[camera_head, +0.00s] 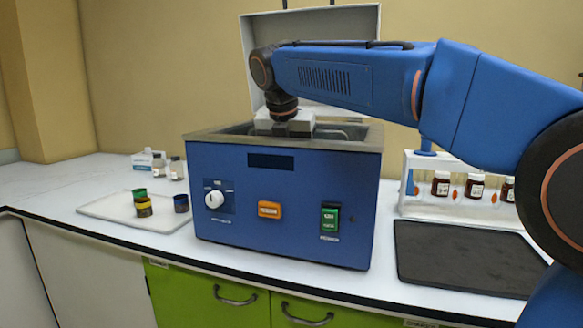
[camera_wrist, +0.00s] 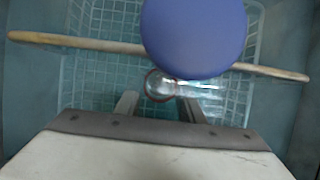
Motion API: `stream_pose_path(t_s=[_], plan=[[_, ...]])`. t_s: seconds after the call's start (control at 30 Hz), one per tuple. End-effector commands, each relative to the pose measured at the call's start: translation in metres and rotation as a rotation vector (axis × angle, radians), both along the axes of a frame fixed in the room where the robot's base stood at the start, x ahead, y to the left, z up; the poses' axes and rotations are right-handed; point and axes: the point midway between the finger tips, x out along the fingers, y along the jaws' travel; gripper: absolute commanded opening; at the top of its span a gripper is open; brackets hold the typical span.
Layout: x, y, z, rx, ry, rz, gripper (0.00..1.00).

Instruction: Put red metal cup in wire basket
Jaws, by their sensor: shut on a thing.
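My gripper (camera_head: 285,122) points down into the open top of the blue bath; its fingertips are hidden behind the rim in the head view. In the wrist view its two fingers (camera_wrist: 158,106) are shut on a small round thing with a reddish rim, which looks like the red metal cup (camera_wrist: 152,86). It is over the wire basket (camera_wrist: 88,25), whose pale mesh lies below. A pale rod (camera_wrist: 75,42) crosses above the mesh. I cannot tell whether the cup touches the basket.
A large blue disc (camera_wrist: 195,35) covers part of the basket. The blue bath (camera_head: 285,200) has a raised lid (camera_head: 258,55) behind. A white tray (camera_head: 105,207) with green, yellow and dark cups is at left. A black mat (camera_head: 455,258) and a rack of bottles (camera_head: 450,208) are at right.

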Motion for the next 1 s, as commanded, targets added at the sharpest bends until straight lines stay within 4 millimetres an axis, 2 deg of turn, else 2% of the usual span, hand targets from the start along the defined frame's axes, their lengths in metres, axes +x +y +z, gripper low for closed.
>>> stream_pose_path(t_s=[0.23, 0.27, 0.33, 0.73, 0.87, 1.0], plan=[[0.0, 0.0, -0.003, -0.001, 0.0, 0.0, 0.09], [0.0, 0.0, -0.003, 0.0, 0.001, 0.0, 0.37], [0.0, 0.0, -0.003, 0.0, 0.0, 0.0, 0.54], [0.0, 0.001, 0.003, 0.001, -0.002, 0.001, 0.54], [-0.006, 0.003, 0.017, 0.001, -0.002, 0.001, 0.54], [-0.015, 0.007, 0.041, 0.002, -0.003, 0.001, 0.54]])
